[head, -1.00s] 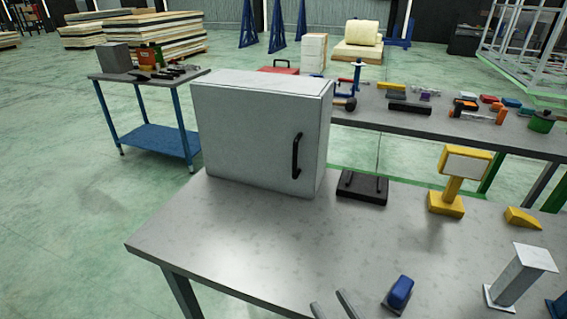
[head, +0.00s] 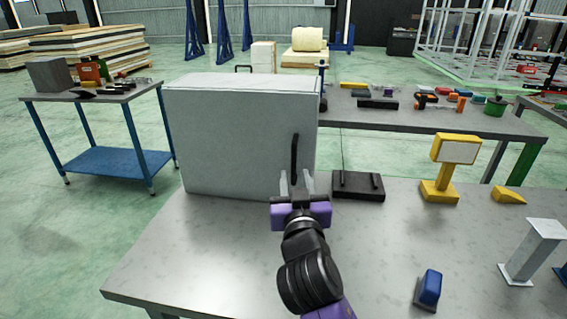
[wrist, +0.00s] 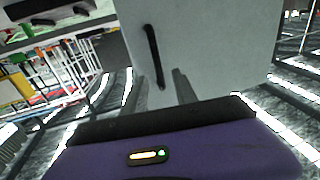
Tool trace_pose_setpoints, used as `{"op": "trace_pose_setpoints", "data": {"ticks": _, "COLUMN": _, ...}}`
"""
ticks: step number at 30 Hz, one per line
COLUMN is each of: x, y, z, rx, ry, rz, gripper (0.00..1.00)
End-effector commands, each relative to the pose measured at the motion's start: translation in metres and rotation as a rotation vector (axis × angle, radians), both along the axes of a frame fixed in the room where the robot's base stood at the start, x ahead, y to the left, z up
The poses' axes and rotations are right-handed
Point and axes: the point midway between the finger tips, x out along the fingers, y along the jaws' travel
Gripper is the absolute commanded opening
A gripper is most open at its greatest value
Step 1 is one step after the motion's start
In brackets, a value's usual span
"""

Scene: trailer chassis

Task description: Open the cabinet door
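The light grey cabinet (head: 235,135) stands on the near grey table, its door shut. A black vertical bar handle (head: 295,155) sits near the door's right edge. My gripper (head: 297,180) is open in front of the lower end of the handle, its two fingers pointing at the door, one on each side of the handle's line. In the wrist view the door (wrist: 215,45) fills the upper right and the handle (wrist: 154,55) lies ahead of the fingers (wrist: 172,88). I cannot tell whether the fingers touch the handle.
On the near table (head: 220,255), right of the cabinet, are a black block with a handle (head: 358,186), a yellow stand (head: 440,190), a yellow wedge (head: 508,195), a blue object (head: 428,288) and a grey post (head: 535,250). The table's front left is clear.

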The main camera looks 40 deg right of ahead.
Motion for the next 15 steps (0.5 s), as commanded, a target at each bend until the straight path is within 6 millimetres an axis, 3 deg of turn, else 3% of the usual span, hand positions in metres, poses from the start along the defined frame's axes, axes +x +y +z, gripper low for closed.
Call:
{"op": "trace_pose_setpoints", "data": {"ticks": 5, "x": 0.006, "y": -0.009, "z": -0.003, "rx": 0.030, "ry": -0.005, "rz": -0.012, "gripper": 0.34}}
{"op": "trace_pose_setpoints", "data": {"ticks": 15, "x": 0.044, "y": -0.041, "z": -0.003, "rx": 0.029, "ry": -0.006, "rz": -0.010, "gripper": 0.34}}
